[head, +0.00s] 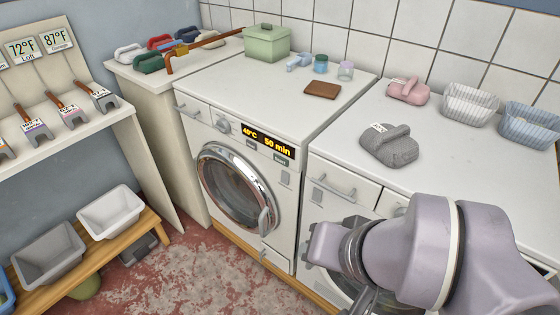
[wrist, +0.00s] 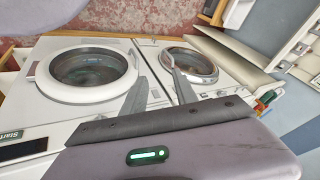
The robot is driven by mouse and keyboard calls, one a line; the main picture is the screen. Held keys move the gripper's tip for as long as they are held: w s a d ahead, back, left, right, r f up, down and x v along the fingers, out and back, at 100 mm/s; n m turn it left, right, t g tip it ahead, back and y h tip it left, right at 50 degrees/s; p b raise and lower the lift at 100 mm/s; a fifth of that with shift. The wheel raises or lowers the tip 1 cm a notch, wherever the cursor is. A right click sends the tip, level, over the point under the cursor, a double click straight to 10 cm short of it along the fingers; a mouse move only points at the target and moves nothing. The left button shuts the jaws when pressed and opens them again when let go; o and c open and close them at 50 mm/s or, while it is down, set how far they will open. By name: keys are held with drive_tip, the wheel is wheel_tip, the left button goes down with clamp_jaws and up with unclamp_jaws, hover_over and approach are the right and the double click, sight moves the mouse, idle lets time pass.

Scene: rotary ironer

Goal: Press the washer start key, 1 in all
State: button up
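A white front-loading machine (head: 232,222) with a chrome door ring stands left of centre in the head view. Its lit display (head: 268,142) reads 40°C and 50 min. A small key marked Start (head: 280,160) sits just below the display's right end. A second machine (wrist: 85,75) with a white door ring fills the left of the wrist view; a Start label (wrist: 10,135) shows on its panel. My gripper (wrist: 155,66) is open and empty, its fingers apart in front of the machines. In the head view it is mostly hidden by my wrist, low right.
The worktop holds a green box (head: 267,42), small jars, a brown pad (head: 322,90), a grey iron-shaped item (head: 390,146), a pink one and two baskets (head: 470,102). Bins stand on a wooden bench (head: 95,260) at left. Red floor lies open before the chrome-ringed machine.

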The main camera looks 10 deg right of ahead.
clamp_jaws()
idle(1.4)
